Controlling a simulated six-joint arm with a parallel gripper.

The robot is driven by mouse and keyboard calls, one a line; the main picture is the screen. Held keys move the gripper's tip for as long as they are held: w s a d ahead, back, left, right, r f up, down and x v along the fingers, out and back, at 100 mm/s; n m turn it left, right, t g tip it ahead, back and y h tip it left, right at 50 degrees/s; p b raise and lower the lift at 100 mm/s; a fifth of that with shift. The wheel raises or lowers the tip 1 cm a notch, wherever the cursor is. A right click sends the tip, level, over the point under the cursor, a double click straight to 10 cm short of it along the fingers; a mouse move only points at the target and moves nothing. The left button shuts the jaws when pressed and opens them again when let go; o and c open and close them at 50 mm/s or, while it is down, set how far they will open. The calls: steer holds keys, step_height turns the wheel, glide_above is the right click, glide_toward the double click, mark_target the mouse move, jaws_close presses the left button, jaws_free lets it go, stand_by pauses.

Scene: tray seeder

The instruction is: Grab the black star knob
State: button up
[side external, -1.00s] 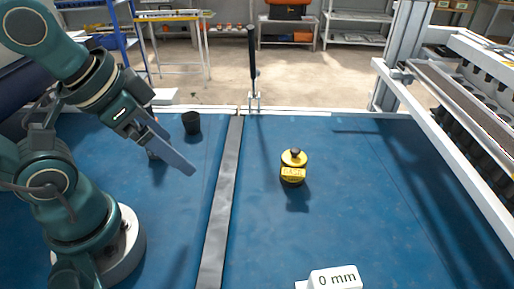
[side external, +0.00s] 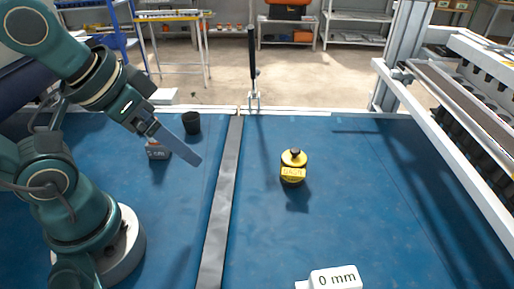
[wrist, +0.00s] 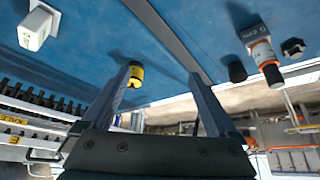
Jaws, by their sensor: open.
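The black star knob (wrist: 292,47) shows in the wrist view at the upper right, a small dark lobed piece on the blue surface beside an orange-and-white bottle (wrist: 262,52). I cannot make it out in the side view, where my arm covers part of the left area. My gripper (wrist: 163,72) is open, with nothing between its two fingers. In the side view my gripper (side external: 196,160) hangs above the left part of the surface, its fingers overlapping from this side. The knob is apart from it, off to the right in the wrist view.
A black cup (side external: 192,123) stands near the bottle. A yellow canister (side external: 293,170) with a black top stands right of the grey strip (side external: 222,205). A white "0 mm" block (side external: 336,279) is at the front. A white-framed machine (side external: 450,140) borders the right.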

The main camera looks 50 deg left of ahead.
steer(key=w+a+n+t+y, duration=0.1)
steer(key=w+a+n+y, duration=0.25)
steer(key=w+a, duration=0.35)
steer(key=w+a+n+y, duration=0.2)
steer(key=w+a+n, duration=0.2)
steer(key=a, duration=0.5)
steer(key=s+a+f+n+g, duration=0.1)
steer(key=s+a+f, duration=0.1)
steer(key=a+f, duration=0.1)
steer(key=s+a+f+n+g, duration=0.2)
steer(key=a+f, duration=0.2)
steer(key=a, duration=0.2)
steer(key=s+a+f+n+g, duration=0.1)
steer(key=s+a+f+n, duration=0.1)
steer(key=a+f, duration=0.2)
steer(key=shift+s+a+n, duration=0.25)
steer(key=shift+s+a, duration=0.05)
steer(key=shift+a, duration=0.4)
steer(key=shift+s+a+f+g, duration=0.25)
steer(key=shift+g, duration=0.05)
steer(key=shift+x, duration=2.25)
